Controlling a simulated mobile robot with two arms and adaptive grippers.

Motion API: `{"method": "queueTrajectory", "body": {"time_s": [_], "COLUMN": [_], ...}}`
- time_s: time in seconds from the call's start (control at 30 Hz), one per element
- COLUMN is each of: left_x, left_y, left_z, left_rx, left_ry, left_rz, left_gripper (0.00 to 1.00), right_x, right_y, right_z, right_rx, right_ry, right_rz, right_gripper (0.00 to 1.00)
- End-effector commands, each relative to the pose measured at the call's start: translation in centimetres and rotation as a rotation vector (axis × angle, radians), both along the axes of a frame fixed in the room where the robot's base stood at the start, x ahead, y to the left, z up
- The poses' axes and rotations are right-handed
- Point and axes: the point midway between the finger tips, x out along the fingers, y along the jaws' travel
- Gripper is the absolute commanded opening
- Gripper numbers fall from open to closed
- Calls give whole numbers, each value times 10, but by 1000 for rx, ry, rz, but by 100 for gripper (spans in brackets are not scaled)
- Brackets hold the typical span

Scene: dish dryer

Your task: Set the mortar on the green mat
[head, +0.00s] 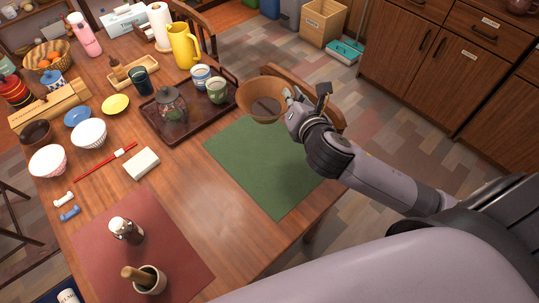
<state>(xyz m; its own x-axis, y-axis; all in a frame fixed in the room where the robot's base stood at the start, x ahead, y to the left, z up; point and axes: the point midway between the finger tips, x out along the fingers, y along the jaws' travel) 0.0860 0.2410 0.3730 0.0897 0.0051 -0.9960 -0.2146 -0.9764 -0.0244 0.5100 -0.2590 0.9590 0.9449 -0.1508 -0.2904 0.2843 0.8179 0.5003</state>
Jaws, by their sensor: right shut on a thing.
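The bowl looks upright, with a dark patch inside. Its base overlaps the far edge of the mat in the picture; I cannot tell whether it touches. The rest of the mat is bare, partly covered by my right wrist. My left gripper is not in view.
A dark tray (166,140) with a glass teapot and cups stands left of the mat. A cream cup with a wooden pestle (149,282) and a dark shaker (127,231) stand on the red mat (190,262).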

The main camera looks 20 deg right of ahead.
Motion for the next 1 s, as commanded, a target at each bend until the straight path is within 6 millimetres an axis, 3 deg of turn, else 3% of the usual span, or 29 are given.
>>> {"method": "queueTrajectory", "body": {"time_s": [0.13, 0.53, 0.87, 1.0], "left_x": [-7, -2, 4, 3], "left_y": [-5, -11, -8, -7], "left_z": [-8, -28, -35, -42], "left_rx": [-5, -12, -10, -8], "left_ry": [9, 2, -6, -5], "left_rz": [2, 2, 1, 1], "left_gripper": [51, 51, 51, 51], "right_x": [1, 1, 2, 1], "right_y": [-3, -3, -3, -3], "right_z": [-29, -129, -164, -186], "right_rx": [2, 1, 2, 1], "right_ry": [2, 1, -2, -1], "right_rz": [-8, -7, -6, -7], "right_gripper": [0, 0, 0, 0]}}
